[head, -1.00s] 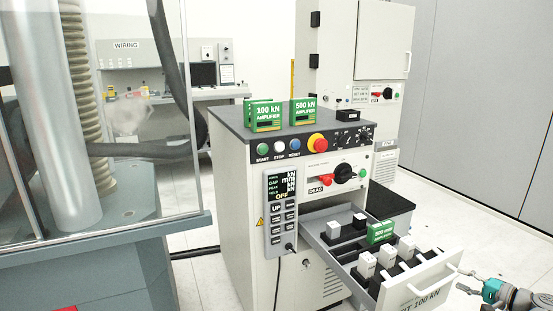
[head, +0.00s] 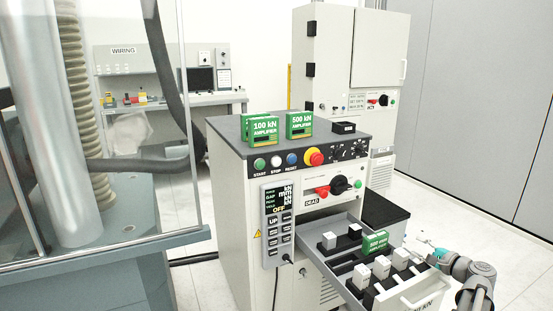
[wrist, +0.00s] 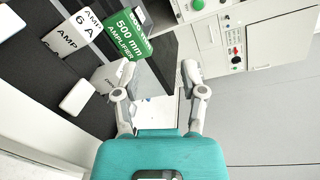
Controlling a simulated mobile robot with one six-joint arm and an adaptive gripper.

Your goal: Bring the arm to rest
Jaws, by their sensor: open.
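My gripper (head: 433,250) is at the lower right of the head view, just right of the open drawer (head: 418,292). In the wrist view my gripper (wrist: 157,85) has its two grey fingers spread, with nothing between them. Part of the drawer lies beyond and left of the fingers. My arm reaches in from the lower right edge of the head view.
The drawer holds a green amplifier block (head: 375,243) and several white blocks. The cabinet (head: 230,225) carries a 100 kN block (head: 264,129) and a 500 kN block (head: 299,125) on top. Open floor (head: 520,250) lies to the right.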

